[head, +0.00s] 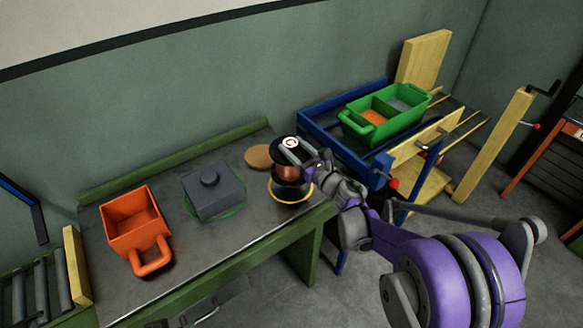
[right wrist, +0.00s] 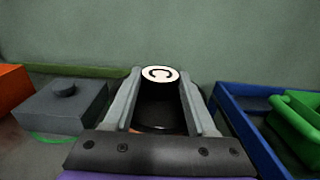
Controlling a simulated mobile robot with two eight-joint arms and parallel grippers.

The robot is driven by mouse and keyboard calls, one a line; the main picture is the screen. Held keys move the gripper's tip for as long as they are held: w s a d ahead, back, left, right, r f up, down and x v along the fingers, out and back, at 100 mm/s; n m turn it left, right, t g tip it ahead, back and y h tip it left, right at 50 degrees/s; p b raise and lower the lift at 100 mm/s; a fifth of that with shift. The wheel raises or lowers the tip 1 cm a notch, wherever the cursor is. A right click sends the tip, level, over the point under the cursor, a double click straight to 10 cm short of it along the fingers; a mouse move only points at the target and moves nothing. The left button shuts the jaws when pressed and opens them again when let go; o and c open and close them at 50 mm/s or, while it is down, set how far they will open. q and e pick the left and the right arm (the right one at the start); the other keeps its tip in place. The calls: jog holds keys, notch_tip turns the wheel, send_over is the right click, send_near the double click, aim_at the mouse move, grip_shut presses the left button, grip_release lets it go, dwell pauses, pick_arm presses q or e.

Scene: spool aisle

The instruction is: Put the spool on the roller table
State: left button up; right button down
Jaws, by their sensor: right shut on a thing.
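The spool (head: 287,172) has black flanges, a copper-coloured winding and a white label on top. It is upright at the right end of the green-edged workbench, over a yellow ring (head: 309,193). I cannot tell whether its base touches the bench. My right gripper (head: 300,153) is shut on the spool near its top. In the right wrist view the spool (right wrist: 160,112) is between the two fingers, with its label facing up. A roller table (head: 40,292) with grey rollers and a yellow end board is partly visible at the lower left. My left gripper is not in view.
An orange handled bin (head: 133,222), a grey knobbed block (head: 211,192) and a brown disc (head: 258,157) are on the workbench (head: 185,262). At right, a blue-framed cart (head: 322,112) carries a green divided tray (head: 372,127). The bench's front strip is clear.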

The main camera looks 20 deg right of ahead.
aim_at(284, 173)
jog(key=shift+f+b, duration=0.3)
jog(key=shift+f, duration=2.65)
jog(key=shift+f, duration=0.1)
jog(key=shift+c, duration=1)
grip_release()
